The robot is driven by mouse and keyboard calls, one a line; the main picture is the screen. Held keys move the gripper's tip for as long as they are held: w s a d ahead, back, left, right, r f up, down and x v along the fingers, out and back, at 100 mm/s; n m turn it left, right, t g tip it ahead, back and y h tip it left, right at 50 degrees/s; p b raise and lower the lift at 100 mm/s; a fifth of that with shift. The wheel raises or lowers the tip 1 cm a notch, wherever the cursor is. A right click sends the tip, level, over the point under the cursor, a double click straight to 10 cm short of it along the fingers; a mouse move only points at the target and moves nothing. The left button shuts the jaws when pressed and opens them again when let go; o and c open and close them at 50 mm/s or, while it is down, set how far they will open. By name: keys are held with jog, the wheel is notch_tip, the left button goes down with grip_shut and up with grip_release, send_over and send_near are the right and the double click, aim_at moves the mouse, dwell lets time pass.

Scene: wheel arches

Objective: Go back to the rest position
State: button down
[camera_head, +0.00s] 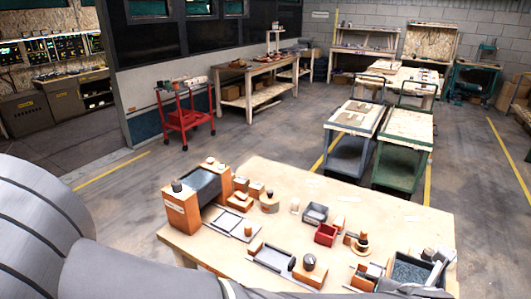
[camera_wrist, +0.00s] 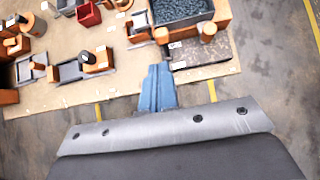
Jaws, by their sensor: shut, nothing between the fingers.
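My gripper (camera_wrist: 157,68) shows in the wrist view as blue fingers held together, with nothing between them. It is over the table's edge, beside a dark flat plate (camera_wrist: 200,52) and below a grey bin (camera_wrist: 183,12) of dark pellets in the picture. In the head view my arm fills the lower left corner and runs along the bottom edge. The wooden table (camera_head: 395,215) holds orange blocks, trays and round pieces. The grey bin is at its right front in the head view (camera_head: 408,271).
A red box (camera_head: 326,235) and a small grey box (camera_head: 315,213) stand mid-table. A long dark tray (camera_head: 205,185) between orange blocks is at the left. Two carts (camera_head: 405,125) stand behind the table. The table's back right is mostly clear.

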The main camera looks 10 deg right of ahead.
jog(key=shift+f, duration=0.1)
jog(key=w+d+f, duration=0.4)
jog(key=f, duration=0.5)
jog(key=shift+f, duration=0.35)
dwell(0.3)
jog(key=s+a+r, duration=0.4)
jog(key=r, duration=0.6)
jog(key=s+a+f+x, duration=0.1)
jog(key=x, duration=1.2)
jog(key=s+a+f+t+h, duration=0.3)
jog(key=s+a+f, duration=0.1)
jog(key=f, duration=0.1)
dwell(1.0)
